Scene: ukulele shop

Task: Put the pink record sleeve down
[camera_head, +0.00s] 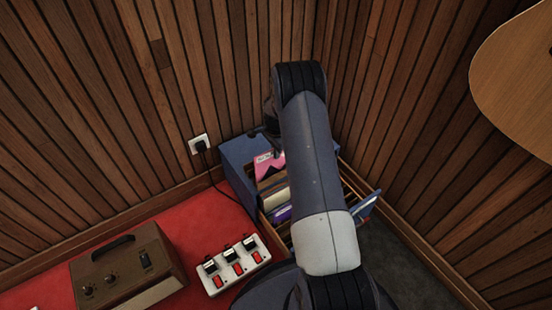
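The pink record sleeve (267,168) shows at the back of a record crate (353,186) in the corner, with a dark shape on its front and small print at its top. My arm covers its right side. Other sleeves stand in front of it in the crate. My gripper (272,134) is a small dark shape beside the arm, just above the pink sleeve. Its fingers are mostly hidden, so I cannot tell whether it touches or grips the sleeve, or whether the sleeve rests in the crate.
A blue box surface (239,153) lies left of the sleeve. A white switch strip (236,264) and a brown amplifier-like case (127,272) stand on the red surface (203,219). Wood-slat walls close in behind. A wall socket (199,143) has a black cable. A pale wooden instrument body (518,80) hangs upper right.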

